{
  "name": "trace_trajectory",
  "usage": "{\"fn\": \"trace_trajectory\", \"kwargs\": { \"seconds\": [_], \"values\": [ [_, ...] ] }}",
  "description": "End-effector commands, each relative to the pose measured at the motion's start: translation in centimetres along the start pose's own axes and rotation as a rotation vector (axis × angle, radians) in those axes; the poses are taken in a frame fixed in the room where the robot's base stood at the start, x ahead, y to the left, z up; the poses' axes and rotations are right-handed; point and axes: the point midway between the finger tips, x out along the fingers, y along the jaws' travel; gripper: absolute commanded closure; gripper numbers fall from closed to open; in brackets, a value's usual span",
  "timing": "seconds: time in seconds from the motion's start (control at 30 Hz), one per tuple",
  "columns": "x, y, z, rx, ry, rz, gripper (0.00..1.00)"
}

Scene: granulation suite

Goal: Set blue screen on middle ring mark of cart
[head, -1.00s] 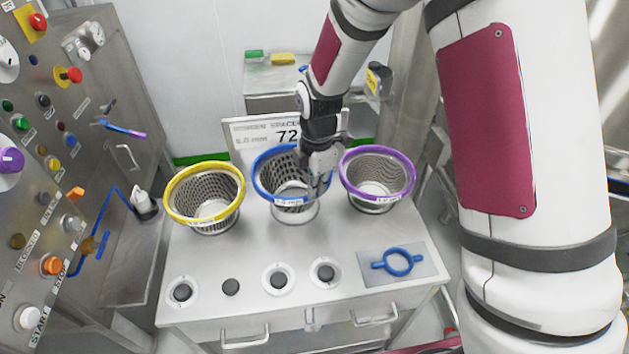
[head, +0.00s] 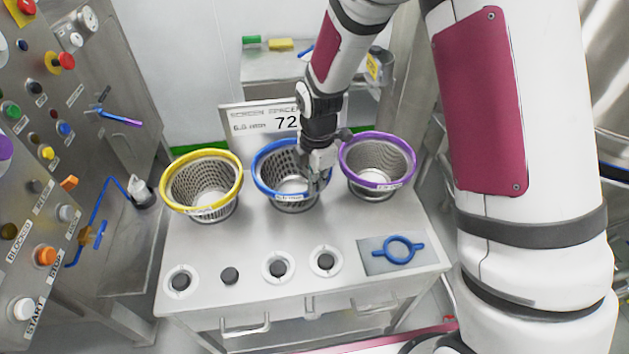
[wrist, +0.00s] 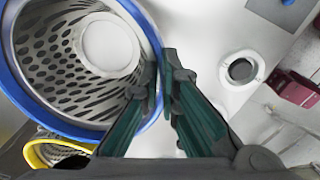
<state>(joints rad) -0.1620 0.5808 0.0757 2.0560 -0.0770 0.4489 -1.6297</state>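The blue screen (head: 258,178) is a perforated metal basket with a blue rim, upright at the middle of the cart (head: 215,250), between a yellow-rimmed and a purple-rimmed screen. Its base appears to rest on the cart top. My gripper (head: 320,180) is at the right front of the blue rim. In the wrist view, my fingers (wrist: 161,75) straddle the rim of the blue screen (wrist: 95,133), one inside and one outside, and appear closed on it.
The yellow screen (head: 168,198) stands left and the purple screen (head: 407,178) right, both close by. A sign (head: 245,122) stands behind. A control panel (head: 60,110) is at left.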

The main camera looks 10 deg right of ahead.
Motion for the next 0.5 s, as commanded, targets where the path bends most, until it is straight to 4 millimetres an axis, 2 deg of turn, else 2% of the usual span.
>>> {"fn": "trace_trajectory", "kwargs": {
  "seconds": [0.13,0.2,0.23,0.27,0.5],
  "values": [
    [-0.05,0.06,-0.01,-0.001,0.0,0.002,1.0],
    [-0.05,0.06,-0.01,-0.001,0.0,0.002,0.81],
    [-0.05,0.06,-0.01,-0.001,0.0,0.002,0.74],
    [-0.05,0.05,-0.02,-0.001,0.0,0.001,0.72],
    [0.0,-0.02,-0.02,-0.001,0.0,-0.001,0.72]
  ]
}}
